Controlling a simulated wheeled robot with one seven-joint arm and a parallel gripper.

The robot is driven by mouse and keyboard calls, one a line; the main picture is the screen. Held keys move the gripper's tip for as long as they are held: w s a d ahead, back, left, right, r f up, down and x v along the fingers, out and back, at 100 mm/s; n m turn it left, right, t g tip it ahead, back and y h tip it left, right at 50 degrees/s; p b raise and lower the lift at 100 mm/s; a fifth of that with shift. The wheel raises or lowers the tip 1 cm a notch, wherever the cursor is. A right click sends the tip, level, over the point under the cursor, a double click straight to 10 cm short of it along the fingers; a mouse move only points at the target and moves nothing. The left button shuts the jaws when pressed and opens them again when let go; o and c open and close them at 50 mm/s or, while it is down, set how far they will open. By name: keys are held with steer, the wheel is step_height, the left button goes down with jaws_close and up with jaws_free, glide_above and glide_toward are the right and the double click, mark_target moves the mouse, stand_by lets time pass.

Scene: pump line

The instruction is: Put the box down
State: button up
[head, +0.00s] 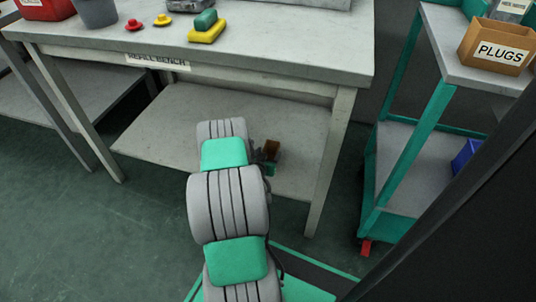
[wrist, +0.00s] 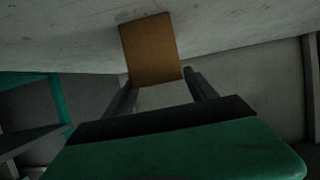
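A small brown box (wrist: 150,50) sits between the two fingertips of my gripper (wrist: 160,78) in the wrist view, with a finger against each side. In the head view my gripper (head: 266,162) is beyond my arm, in front of the refill bench's lower shelf (head: 190,150), and the box (head: 271,149) shows there as a small dark-brown shape. Much of my gripper is hidden by my arm. I cannot tell whether the box touches a surface.
The refill bench top (head: 290,45) holds a red container (head: 45,8), a grey bucket (head: 97,12), red and yellow knobs, and a green-and-yellow block (head: 207,28). A green cart (head: 400,150) at right carries a PLUGS box (head: 497,47) and a blue bin (head: 465,157). The lower shelf's left is clear.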

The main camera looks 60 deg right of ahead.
steer(key=shift+o, duration=0.9)
